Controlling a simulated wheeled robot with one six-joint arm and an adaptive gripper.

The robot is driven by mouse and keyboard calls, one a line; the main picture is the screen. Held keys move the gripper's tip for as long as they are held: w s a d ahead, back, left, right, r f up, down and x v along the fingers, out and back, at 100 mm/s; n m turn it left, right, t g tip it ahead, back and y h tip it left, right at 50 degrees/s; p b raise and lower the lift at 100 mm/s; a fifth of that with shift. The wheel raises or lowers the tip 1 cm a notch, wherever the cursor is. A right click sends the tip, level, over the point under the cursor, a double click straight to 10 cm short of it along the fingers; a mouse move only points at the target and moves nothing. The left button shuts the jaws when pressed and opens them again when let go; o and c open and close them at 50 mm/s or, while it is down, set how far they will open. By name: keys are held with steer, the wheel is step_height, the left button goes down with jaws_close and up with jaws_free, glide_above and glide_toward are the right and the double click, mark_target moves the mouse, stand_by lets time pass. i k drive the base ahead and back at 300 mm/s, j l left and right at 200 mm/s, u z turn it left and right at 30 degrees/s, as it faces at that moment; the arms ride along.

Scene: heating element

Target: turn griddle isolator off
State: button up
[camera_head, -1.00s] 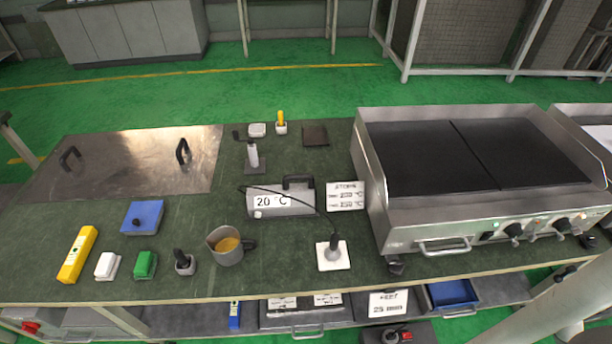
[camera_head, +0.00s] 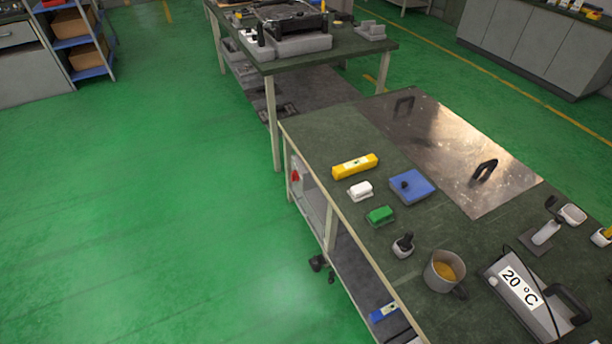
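My gripper is not in view.
The bench top holds a yellow case (camera_head: 355,166), a blue block (camera_head: 412,187), a mug (camera_head: 443,271) and a 20 °C device (camera_head: 527,290). A second table (camera_head: 350,52) stands behind. Open green floor (camera_head: 160,220) lies to the left.

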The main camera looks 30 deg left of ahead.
mark_target(295, 177)
steer(key=i+j+u, duration=0.35)
steer(key=i+j, duration=0.3)
steer(key=j, duration=0.4)
steer(key=i+j+u, duration=0.4)
steer(key=i+j, duration=0.4)
steer(key=i+j+u, duration=0.35)
steer(key=i+j, duration=0.35)
steer(key=i, duration=0.15)
